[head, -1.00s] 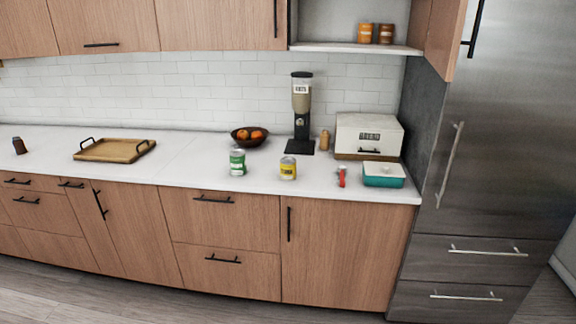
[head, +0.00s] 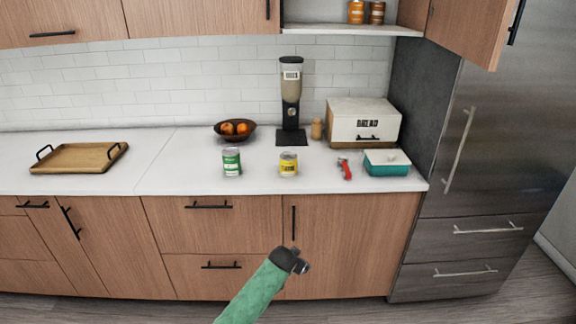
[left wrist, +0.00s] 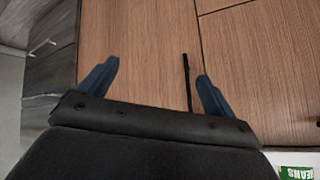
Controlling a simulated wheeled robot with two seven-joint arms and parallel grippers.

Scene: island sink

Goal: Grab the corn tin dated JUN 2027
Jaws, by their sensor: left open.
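A small tin with a yellow label (head: 288,163) stands upright on the white counter, left of the red can opener. It looks like the corn tin, but no date can be read. A green-and-white tin (head: 232,162) stands to its left; its label edge (left wrist: 297,172) shows in the left wrist view, with letters reading like "EANS". My left gripper (head: 303,266) is in front of the lower cabinets, below the counter edge and the yellow tin. In the left wrist view its two fingers (left wrist: 156,72) are spread and empty, facing a wooden cabinet door. My right gripper is out of view.
Behind the tins are a fruit bowl (head: 234,130), a dispenser (head: 291,100) and a bread box (head: 363,124). Right of the yellow tin lie a red can opener (head: 345,169) and a teal container (head: 387,168). A wooden tray (head: 80,158) sits left.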

